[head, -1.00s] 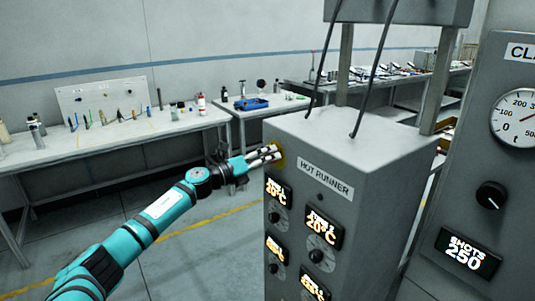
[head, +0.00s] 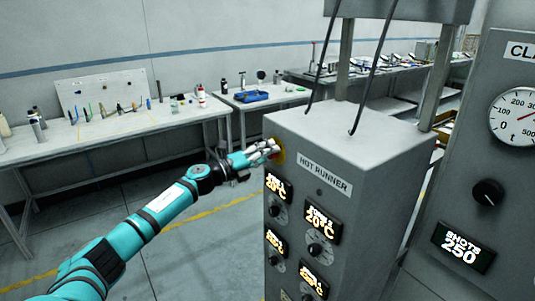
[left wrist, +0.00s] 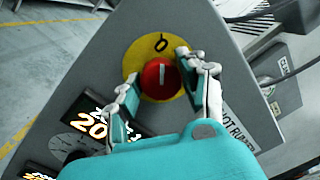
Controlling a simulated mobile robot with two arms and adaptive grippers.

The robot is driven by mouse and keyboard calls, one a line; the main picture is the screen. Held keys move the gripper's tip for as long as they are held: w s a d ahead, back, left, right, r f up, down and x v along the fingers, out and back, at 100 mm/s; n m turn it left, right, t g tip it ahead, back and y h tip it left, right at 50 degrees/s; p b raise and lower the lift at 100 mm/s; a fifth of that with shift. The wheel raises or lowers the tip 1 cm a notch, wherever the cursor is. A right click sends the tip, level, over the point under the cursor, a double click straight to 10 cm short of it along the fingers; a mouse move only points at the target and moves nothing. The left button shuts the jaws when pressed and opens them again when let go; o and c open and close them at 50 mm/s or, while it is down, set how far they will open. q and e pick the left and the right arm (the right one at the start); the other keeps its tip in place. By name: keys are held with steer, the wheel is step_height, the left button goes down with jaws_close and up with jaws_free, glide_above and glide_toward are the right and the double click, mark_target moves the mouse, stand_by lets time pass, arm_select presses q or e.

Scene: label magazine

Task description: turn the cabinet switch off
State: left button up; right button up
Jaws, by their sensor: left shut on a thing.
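The cabinet (head: 375,160) labelled HOT RUNNER stands right of centre in the head view. Its switch is a red knob (left wrist: 160,77) on a yellow round plate (left wrist: 134,62), in the left wrist view. A white line on the knob points up toward a "0" mark on the plate. My left gripper (head: 274,150) is at the upper left of the cabinet front. In the left wrist view its fingers (left wrist: 156,86) are on either side of the red knob, shut on it. In the head view the fingers mostly hide the knob. My right gripper is not in view.
Displays (head: 323,224) and small knobs sit below the switch. A grey panel with a gauge (head: 517,115) stands at the right. Workbenches (head: 120,131) with tools line the back wall. Open floor lies left of the cabinet.

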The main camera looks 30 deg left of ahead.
arm_select(q)
steer(key=o, duration=1.2)
steer(key=shift+c, duration=0.2)
steer(key=v, duration=1.2)
steer(key=shift+a, duration=0.1)
